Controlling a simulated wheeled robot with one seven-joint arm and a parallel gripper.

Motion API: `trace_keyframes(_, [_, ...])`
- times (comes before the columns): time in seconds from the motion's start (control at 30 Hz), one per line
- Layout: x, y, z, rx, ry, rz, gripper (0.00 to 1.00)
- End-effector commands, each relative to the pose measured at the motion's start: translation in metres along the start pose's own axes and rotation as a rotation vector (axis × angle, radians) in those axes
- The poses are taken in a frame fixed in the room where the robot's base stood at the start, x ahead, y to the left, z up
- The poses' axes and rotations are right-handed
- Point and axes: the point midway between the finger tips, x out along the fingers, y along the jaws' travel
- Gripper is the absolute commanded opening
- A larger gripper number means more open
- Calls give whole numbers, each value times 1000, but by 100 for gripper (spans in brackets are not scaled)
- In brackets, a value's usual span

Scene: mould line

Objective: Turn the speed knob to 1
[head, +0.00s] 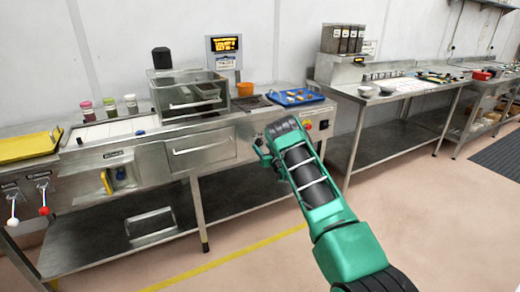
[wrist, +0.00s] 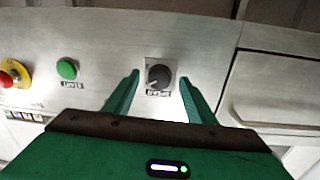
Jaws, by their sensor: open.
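The speed knob (wrist: 158,76) is a round dark dial on a light square plate on the steel front panel. A white pointer mark on it points to the lower left in the wrist view. Its label lies below it, upside down, and the scale numbers are too small to read. My gripper (wrist: 159,79) is open, with one green finger on each side of the knob and visible gaps to it. I cannot tell how deep the fingertips reach. In the head view my arm hides the knob, and my gripper (head: 262,152) is at the counter front.
A green start button (wrist: 67,69) and a red stop button (wrist: 9,77) on yellow sit left of the knob in the wrist view. A blue tray (head: 295,97) lies on the counter above. A drawer (head: 200,151) is left of my gripper. The floor in front is clear.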

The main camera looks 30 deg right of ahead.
Motion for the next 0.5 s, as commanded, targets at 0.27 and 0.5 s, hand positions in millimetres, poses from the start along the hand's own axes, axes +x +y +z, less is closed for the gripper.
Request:
trace_keyframes(0.27, [23,0,0,0,0,0,51])
trace_keyframes(0.5, [25,0,0,0,-1,1,51])
